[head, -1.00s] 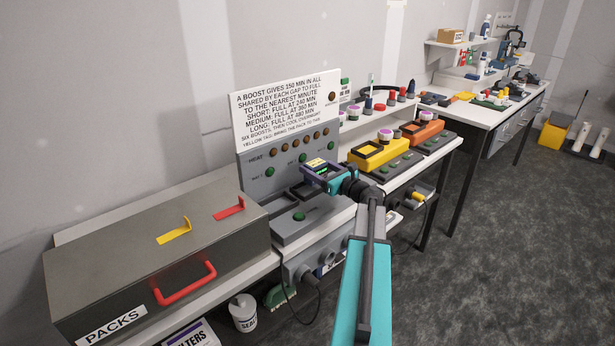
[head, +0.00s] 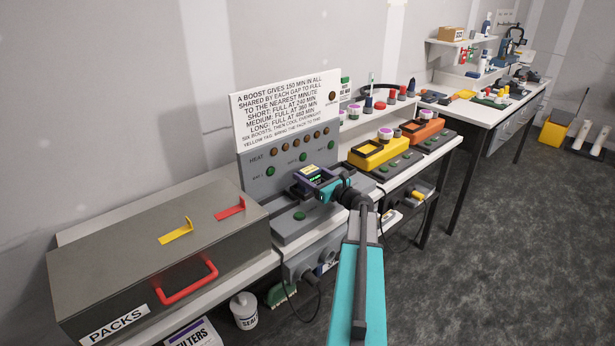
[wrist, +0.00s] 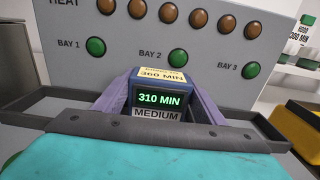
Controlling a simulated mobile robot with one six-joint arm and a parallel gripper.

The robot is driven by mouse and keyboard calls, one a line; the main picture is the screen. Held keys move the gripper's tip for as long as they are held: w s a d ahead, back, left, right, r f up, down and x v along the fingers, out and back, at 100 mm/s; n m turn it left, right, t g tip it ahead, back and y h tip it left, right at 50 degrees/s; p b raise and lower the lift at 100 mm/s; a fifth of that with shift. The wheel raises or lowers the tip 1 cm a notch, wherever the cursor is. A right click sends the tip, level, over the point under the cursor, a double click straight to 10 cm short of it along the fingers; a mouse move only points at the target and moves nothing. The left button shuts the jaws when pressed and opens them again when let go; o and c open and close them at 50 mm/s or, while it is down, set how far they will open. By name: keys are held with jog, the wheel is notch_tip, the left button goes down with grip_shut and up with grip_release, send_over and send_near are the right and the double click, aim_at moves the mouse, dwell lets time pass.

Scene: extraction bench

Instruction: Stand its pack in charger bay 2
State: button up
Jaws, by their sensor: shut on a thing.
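The pack (wrist: 158,99) is dark blue with a green display reading 310 MIN, a MEDIUM label and a yellow tag reading 360 MIN. My gripper (head: 318,177) is shut on it, with purple fingers on either side in the wrist view (wrist: 158,88). The pack is upright in front of the grey charger (head: 268,178), below the BAY 2 label and its green lamp (wrist: 177,56). In the wrist view the pack's lower end is hidden by my gripper, so I cannot tell whether it touches the bay floor.
The grey PACKS case (head: 155,262) with a red handle stands at the left. Yellow (head: 378,153) and orange (head: 423,131) holders stand right of the charger. A white instruction board (head: 285,108) rises behind. Green lamps mark BAY 1 (wrist: 95,46) and BAY 3 (wrist: 256,70).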

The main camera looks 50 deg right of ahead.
jog(key=shift+f, duration=0.3)
jog(key=shift+f, duration=0.15)
jog(key=o, duration=1.5)
jog(key=s+b, duration=0.1)
jog(key=s, duration=0.3)
jog(key=s+b, duration=0.1)
jog(key=s, duration=0.3)
jog(key=s+a+b, duration=0.1)
jog(key=s, duration=0.3)
jog(key=shift+s, duration=0.15)
